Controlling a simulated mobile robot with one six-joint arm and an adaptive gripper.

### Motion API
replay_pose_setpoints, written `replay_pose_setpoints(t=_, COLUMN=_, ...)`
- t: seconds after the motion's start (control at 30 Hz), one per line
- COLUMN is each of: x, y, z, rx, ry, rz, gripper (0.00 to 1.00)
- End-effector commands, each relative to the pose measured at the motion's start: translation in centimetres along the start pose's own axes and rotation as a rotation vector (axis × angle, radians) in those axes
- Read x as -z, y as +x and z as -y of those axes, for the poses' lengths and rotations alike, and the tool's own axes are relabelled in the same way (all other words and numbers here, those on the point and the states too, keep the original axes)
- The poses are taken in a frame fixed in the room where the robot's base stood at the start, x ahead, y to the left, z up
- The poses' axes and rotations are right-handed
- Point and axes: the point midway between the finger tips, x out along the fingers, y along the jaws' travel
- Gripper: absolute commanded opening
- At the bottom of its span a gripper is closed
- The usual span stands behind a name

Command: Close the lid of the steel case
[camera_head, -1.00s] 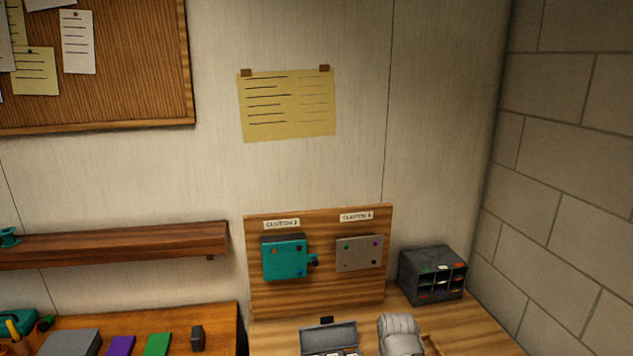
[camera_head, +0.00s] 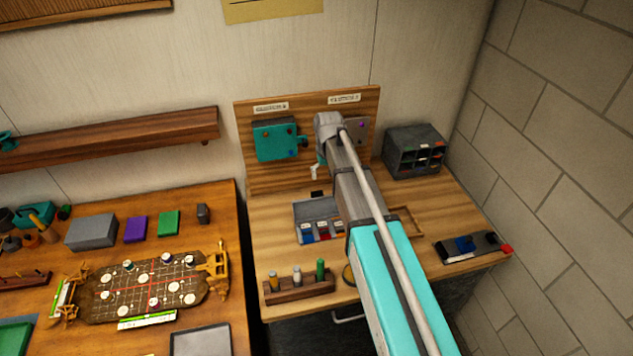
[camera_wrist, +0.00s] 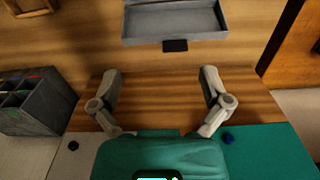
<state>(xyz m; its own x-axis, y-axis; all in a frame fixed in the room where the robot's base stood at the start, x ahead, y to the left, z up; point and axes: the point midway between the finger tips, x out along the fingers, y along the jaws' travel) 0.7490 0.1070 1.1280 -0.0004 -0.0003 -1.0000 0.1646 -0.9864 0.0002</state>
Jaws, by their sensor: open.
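The steel case (camera_head: 303,234) stands on the right-hand bench in the head view, with red, blue and white items in it. Its grey lid (camera_head: 312,207) is raised at the back, with a black tab (camera_head: 317,193) at its top edge. In the wrist view the lid (camera_wrist: 175,24) shows at the top, with the tab (camera_wrist: 175,46) toward my gripper (camera_wrist: 160,73). My gripper's fingers are spread wide and empty, apart from the lid. In the head view my gripper (camera_head: 316,170) is partly visible above and behind the case, near the upright wooden board.
A teal box (camera_head: 277,140) hangs on the upright board (camera_head: 250,180), close to my gripper. A dark sorter (camera_head: 415,150) stands at the back right. A wooden rack (camera_head: 298,289) with bottles stands in front of the case. My arm hides part of the bench.

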Motion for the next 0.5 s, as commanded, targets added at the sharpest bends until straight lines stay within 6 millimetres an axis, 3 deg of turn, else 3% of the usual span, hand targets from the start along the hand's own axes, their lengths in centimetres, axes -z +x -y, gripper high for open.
replay_pose_setpoints(t=0.03, x=2.0, y=-1.2, z=0.7, rx=0.0, ry=-0.011, rz=0.0, gripper=0.97)
replay_pose_setpoints(t=0.2, x=4.4, y=-2.0, z=2.1, rx=0.0, ry=-0.031, rz=0.0, gripper=0.97)
replay_pose_setpoints(t=0.5, x=4.6, y=-1.9, z=2.4, rx=0.0, ry=-0.035, rz=0.0, gripper=0.97)
